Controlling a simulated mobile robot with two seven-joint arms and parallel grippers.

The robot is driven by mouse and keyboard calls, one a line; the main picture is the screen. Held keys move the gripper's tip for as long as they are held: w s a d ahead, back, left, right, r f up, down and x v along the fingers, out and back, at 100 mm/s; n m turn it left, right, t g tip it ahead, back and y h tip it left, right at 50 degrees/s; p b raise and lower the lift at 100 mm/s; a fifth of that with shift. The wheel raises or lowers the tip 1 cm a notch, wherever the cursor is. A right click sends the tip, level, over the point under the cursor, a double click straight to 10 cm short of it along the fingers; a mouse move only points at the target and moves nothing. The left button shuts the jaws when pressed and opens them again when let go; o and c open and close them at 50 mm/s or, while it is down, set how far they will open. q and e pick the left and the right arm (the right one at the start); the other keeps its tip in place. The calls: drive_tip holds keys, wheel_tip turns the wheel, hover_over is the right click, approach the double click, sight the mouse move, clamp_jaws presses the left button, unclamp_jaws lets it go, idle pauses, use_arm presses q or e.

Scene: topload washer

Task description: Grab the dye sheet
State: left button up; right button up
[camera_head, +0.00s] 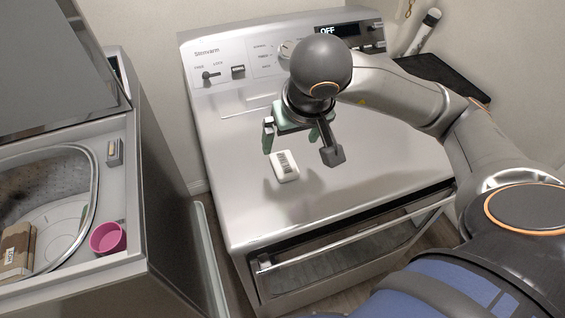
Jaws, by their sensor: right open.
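A small white box-like item with dark print (285,166) lies on the steel top of the dryer-like appliance (330,195); it looks like the dye sheet. My right gripper (299,146) is above and just behind it, pointing down, with its fingers spread and nothing between them. The gripper looks apart from the item, though the exact height gap is hard to judge. My left gripper is not in view.
At left stands an open topload washer (130,215) with its lid (50,65) raised. A pink cup (108,238) and a brown package (17,248) are at its opening. A control panel with knobs (207,75) rises behind the steel top. The front of the top is clear.

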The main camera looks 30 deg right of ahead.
sight(283, 161)
drive_tip(key=p+x, duration=0.1)
drive_tip(key=x, duration=1)
drive_tip(key=shift+d, duration=0.1)
drive_tip(key=shift+c, duration=0.2)
drive_tip(key=c, duration=1.4)
